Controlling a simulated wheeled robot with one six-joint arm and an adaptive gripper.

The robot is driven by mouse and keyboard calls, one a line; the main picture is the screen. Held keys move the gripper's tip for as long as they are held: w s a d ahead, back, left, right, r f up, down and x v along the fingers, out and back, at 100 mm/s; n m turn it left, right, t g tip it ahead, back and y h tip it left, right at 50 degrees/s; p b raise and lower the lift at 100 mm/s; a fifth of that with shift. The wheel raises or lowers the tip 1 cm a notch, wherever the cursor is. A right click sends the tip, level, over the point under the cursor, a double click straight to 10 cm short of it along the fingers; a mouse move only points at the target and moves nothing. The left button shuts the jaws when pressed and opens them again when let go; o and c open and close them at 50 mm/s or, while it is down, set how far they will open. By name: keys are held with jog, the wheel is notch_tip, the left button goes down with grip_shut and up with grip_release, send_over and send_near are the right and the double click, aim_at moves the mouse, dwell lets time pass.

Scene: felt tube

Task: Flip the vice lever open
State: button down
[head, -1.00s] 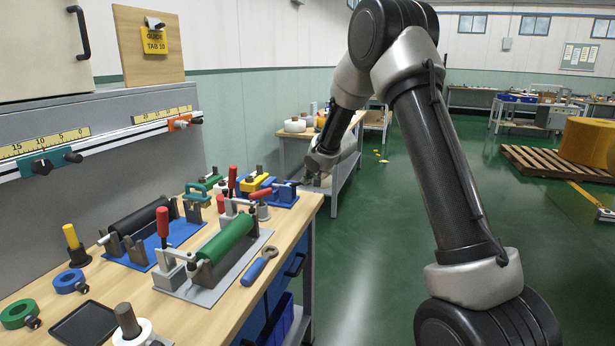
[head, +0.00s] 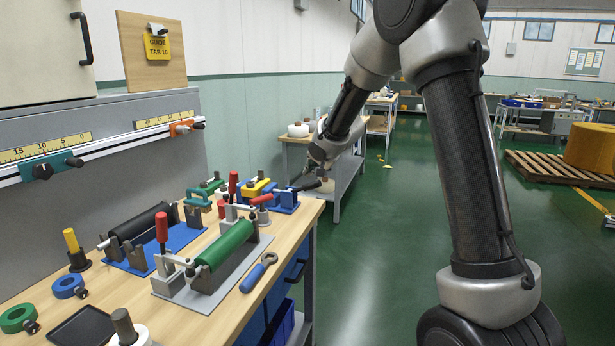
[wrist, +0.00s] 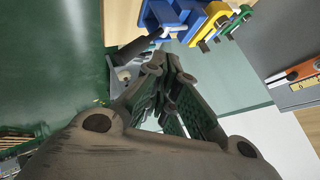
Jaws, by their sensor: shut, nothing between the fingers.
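The blue vice (head: 287,203) stands at the far right end of the wooden bench, with a yellow block (head: 257,188) beside it. It also shows at the top of the wrist view (wrist: 160,14). Its lever appears to be the dark bar (head: 306,185) sticking out to the right, over the bench edge; in the wrist view the lever (wrist: 139,46) slants down-left from a pale joint. My gripper (head: 321,178) is at the lever's outer end. In the wrist view its closed dark fingers (wrist: 166,68) lie just below the lever, empty. I cannot tell whether they touch it.
Left of the vice, toggle clamps with red handles (head: 162,228) and a green roller (head: 224,243) crowd the bench. A blue-handled tool (head: 256,274) lies near the front edge. Open green floor (head: 400,260) is to the right of the bench.

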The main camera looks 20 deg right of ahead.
jog(key=v, duration=0.4)
jog(key=shift+f, duration=0.1)
dwell(0.3)
